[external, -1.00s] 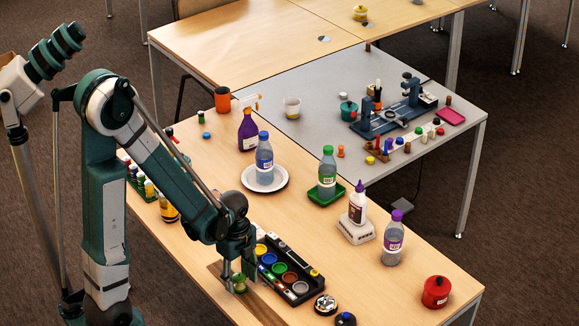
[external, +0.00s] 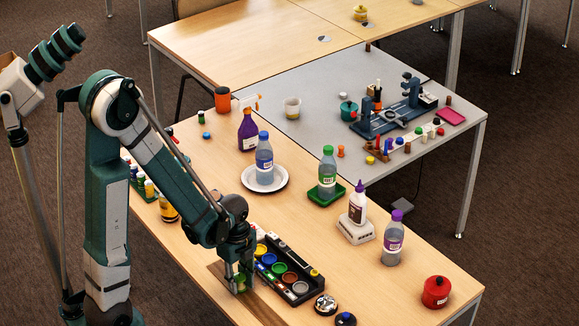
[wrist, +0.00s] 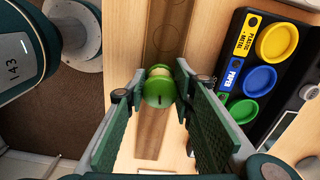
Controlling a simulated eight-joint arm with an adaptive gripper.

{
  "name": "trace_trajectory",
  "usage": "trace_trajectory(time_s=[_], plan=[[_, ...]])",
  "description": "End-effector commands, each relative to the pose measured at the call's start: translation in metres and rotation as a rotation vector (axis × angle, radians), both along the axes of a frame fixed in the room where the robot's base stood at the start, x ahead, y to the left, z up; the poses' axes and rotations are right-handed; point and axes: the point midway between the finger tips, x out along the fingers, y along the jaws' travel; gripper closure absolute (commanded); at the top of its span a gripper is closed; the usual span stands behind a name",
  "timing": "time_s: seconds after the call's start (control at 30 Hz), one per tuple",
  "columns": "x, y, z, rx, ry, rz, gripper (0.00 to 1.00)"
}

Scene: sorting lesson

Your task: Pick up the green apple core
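The green apple core (wrist: 158,92) stands on the brown strip on the wooden table and is centred between my fingertips in the wrist view. It has a green rounded top with a small dark mark and a pale middle. My gripper (wrist: 160,82) points down with its two green pads apart, one on each side of the core; any gap at the sides is too small to judge. In the external view the core (external: 241,281) shows low between the fingers of my gripper (external: 240,284), partly hidden by them.
A black sorting tray (external: 316,285) with yellow, blue, green and other round wells lies close to the right of my gripper. A silver-black round object (external: 326,304) lies near its front end. Bottles and a red pot (external: 436,292) stand farther right.

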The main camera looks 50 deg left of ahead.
Motion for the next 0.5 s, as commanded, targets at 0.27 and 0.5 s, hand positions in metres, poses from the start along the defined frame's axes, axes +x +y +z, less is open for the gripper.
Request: trace_trajectory(time_s=[0.27, 0.5], plan=[[0.0001, 0.0, 0.0, 0.0, 0.0, 0.0, 0.86], [0.0003, 0.0, 0.0045, 0.0, 0.0, 0.0, 0.86]])
